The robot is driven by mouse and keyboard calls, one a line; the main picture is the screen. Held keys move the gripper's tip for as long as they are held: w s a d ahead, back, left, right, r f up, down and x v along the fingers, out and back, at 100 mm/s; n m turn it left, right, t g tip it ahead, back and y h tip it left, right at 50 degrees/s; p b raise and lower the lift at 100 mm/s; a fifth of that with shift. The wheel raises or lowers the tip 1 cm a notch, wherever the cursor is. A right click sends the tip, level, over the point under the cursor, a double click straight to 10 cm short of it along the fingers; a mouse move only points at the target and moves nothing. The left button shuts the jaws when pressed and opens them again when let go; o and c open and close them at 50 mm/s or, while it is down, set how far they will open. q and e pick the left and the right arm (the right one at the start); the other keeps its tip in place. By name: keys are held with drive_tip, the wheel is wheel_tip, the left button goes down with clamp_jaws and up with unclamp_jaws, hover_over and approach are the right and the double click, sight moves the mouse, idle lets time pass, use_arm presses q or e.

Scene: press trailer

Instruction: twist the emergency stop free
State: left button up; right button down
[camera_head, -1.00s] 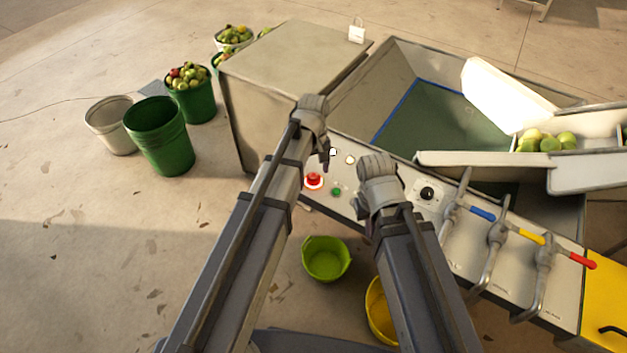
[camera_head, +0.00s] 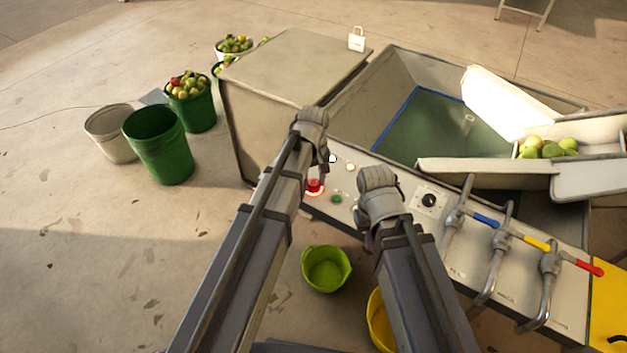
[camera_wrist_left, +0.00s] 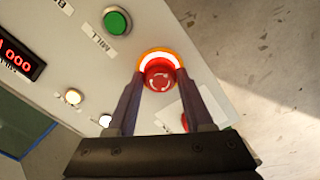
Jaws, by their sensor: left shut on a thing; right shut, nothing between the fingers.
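The red emergency stop (camera_head: 314,186) sits on the grey control panel inside a glowing ring. In the left wrist view the emergency stop (camera_wrist_left: 160,78) shows white turning arrows on its cap, with a lit orange and white ring behind it. My left gripper (camera_head: 318,174) is at the button, and in the wrist view its two fingers (camera_wrist_left: 159,88) stand on either side of the red cap, shut on it. My right gripper (camera_head: 372,240) is shut and empty, low in front of the panel to the right; its fingertips are mostly hidden by its own wrist.
A green button (camera_wrist_left: 116,21) and a lit white button (camera_wrist_left: 73,96) are near the emergency stop. A black knob (camera_head: 429,200) and valve handles (camera_head: 485,219) lie to the right. A lime bucket (camera_head: 326,269) and a yellow bucket (camera_head: 377,318) stand on the floor below.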

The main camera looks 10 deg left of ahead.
use_arm(q)
clamp_jaws()
drive_tip(key=m, duration=0.3)
drive_tip(key=shift+m, duration=2.3)
drive_tip(key=o, duration=1)
unclamp_jaws()
drive_tip(key=shift+c, duration=0.2)
